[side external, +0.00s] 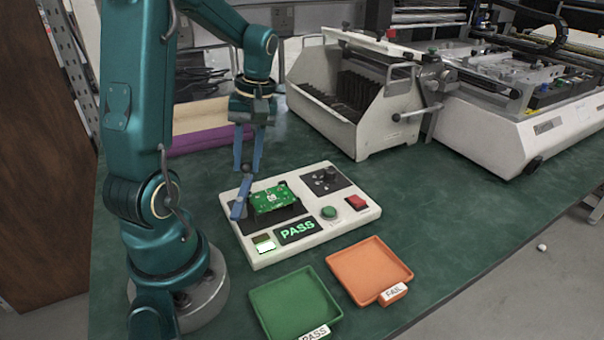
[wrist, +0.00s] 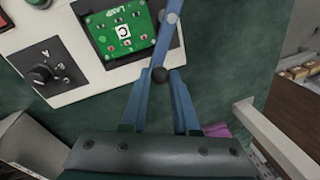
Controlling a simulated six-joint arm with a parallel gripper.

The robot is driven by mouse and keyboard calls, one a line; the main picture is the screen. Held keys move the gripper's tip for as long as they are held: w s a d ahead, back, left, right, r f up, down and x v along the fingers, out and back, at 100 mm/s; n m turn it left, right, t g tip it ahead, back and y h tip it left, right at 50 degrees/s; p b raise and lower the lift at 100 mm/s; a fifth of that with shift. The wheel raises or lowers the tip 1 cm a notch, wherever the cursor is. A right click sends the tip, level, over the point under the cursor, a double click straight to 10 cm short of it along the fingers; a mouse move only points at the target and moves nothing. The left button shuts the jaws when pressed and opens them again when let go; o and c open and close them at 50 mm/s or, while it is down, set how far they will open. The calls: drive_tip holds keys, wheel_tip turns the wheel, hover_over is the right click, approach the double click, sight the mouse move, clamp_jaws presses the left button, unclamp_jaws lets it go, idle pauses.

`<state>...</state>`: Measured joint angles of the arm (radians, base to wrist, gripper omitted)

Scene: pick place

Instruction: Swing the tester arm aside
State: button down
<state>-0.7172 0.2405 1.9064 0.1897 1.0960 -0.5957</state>
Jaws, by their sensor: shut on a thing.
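The tester (side external: 330,215) is a white box with a green circuit board (side external: 272,198) on its dark bed. The board also shows in the wrist view (wrist: 122,30). The tester arm (side external: 240,200) is a blue bar along the board's left edge in the side view. In the wrist view the bar (wrist: 167,45) runs beside the board's right edge from a grey pivot to a black knob (wrist: 159,74). My gripper (side external: 248,172) has its blue fingers shut on the knob end; the fingertips also show in the wrist view (wrist: 160,76). The tester screen (side external: 298,231) reads PASS in green.
A green PASS tray (side external: 258,300) and an orange FAIL tray (side external: 340,257) stand in front of the tester. A white slotted rack (side external: 375,130) and a large machine (side external: 490,140) stand behind. A purple and tan box (side external: 195,143) is at back left. The right tabletop is clear.

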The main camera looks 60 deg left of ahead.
drive_tip(key=s+n, duration=0.1)
drive_tip(key=s+a+n, duration=0.1)
drive_tip(key=n, duration=0.1)
drive_tip(key=shift+n+h, duration=0.3)
drive_tip(key=shift+s+a+n+h, duration=0.15)
drive_tip(key=shift+s+n, duration=0.25)
drive_tip(key=shift+n, duration=0.3)
drive_tip(key=shift+s+n+h, duration=0.15)
drive_tip(key=shift+s+n, duration=0.2)
drive_tip(key=shift+n, duration=0.35)
drive_tip(key=c, duration=0.7)
unclamp_jaws()
drive_tip(key=shift+o, duration=0.2)
drive_tip(key=r, duration=0.5)
drive_tip(key=shift+w+a, duration=0.1)
drive_tip(key=shift+w, duration=0.3)
